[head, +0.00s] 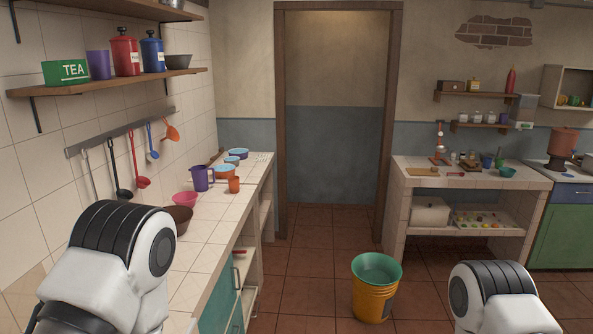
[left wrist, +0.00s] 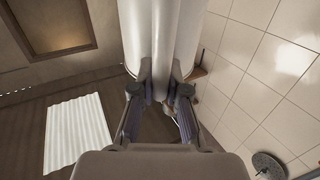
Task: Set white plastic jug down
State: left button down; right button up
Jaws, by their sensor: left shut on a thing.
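My left gripper (left wrist: 158,92) is in the left wrist view, with its two fingers closed in on a smooth white thing. This white thing, which looks like the white plastic jug (left wrist: 150,35), runs up out of the top of that view, so only part of it shows. Its base and spout cannot be made out. In the head view neither the jug nor the left gripper shows; only my left arm is at the lower left, over the near end of the counter. My right gripper is not in view.
The tiled counter (head: 203,242) runs along the left wall. A brown bowl (head: 179,219), pink bowl (head: 185,199), purple pitcher (head: 202,178) and orange cup (head: 234,184) stand on it. Utensils hang above. The nearer counter top is clear.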

pick_arm(q)
jog(key=shift+m+h, duration=0.3)
jog(key=shift+h, duration=0.2)
jog(key=w+f+b, duration=0.1)
jog(key=f, duration=0.1)
jog(key=f+b, duration=0.1)
jog(key=f, duration=0.2)
jog(key=w+d+f+b, duration=0.1)
jog(key=f+b, duration=0.1)
jog(key=f, duration=0.1)
jog(key=shift+w+f, duration=0.15)
jog(key=shift+w, duration=0.15)
jog(key=w+d+f+m+h+b, duration=0.2)
jog(key=d+f+h+b, duration=0.1)
jog(key=d+f+b, duration=0.1)
jog(key=w+d+f+m+t+h+b, duration=0.1)
jog(key=w+d+f+m+h+b, duration=0.1)
jog(key=d+f, duration=0.4)
notch_tip(320, 180, down, 2)
jog(key=shift+w+t+h+b, duration=0.3)
jog(key=shift+w+h+b, duration=0.45)
jog(key=shift+b, duration=0.35)
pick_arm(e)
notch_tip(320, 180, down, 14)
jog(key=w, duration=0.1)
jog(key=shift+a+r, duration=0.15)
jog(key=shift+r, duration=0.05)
pick_arm(q)
jog(key=shift+r, duration=0.1)
jog(key=shift+d, duration=0.1)
